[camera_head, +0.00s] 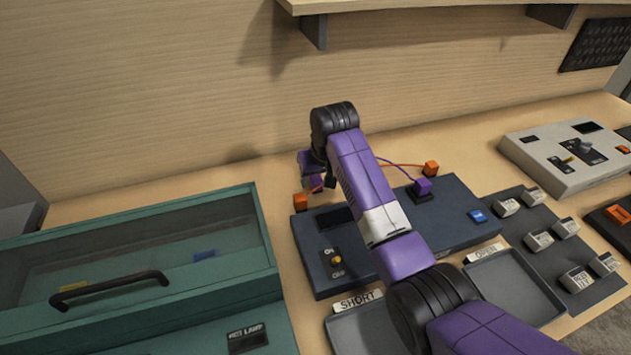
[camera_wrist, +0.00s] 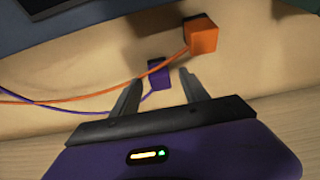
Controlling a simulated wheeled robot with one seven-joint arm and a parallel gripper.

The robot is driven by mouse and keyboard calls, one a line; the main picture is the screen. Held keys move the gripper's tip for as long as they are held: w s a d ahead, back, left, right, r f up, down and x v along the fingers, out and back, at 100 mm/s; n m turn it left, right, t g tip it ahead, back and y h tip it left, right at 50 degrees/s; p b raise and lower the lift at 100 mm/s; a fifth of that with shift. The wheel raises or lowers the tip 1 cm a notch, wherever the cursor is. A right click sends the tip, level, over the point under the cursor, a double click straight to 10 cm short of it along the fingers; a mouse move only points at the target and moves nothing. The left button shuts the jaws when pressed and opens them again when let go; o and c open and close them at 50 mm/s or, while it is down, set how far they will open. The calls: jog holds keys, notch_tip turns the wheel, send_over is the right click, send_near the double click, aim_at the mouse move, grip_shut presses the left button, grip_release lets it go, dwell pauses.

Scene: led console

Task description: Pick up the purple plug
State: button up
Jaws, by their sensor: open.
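The purple plug (camera_wrist: 159,72) is a small block with a purple cable, lying on the tan table in the wrist view. My gripper (camera_wrist: 160,80) is open, with one finger on either side of the plug, near its tips. I cannot tell whether either finger touches it. An orange plug (camera_wrist: 200,35) lies just beyond the right finger; it also shows in the head view (camera_head: 300,201). In the head view my arm hides most of the purple plug's spot. The purple cable runs to a purple block (camera_head: 422,187) on the dark blue console (camera_head: 450,215).
An orange block (camera_head: 431,168) at the console's back joins the orange cable. A teal lidded box (camera_head: 215,275) stands left. Grey trays (camera_head: 515,285) and labelled blocks (camera_head: 540,240) lie front right. A wooden wall (camera_head: 180,90) rises close behind, with a shelf (camera_head: 400,5) above.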

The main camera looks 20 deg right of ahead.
jog(key=shift+x, duration=1.2)
grip_shut()
jog(key=shift+r, duration=0.1)
notch_tip(320, 180, up, 20)
jog(key=b, duration=0.3)
send_over(317, 178)
notch_tip(317, 178, down, 6)
jog(key=shift+f, duration=0.25)
dwell(0.3)
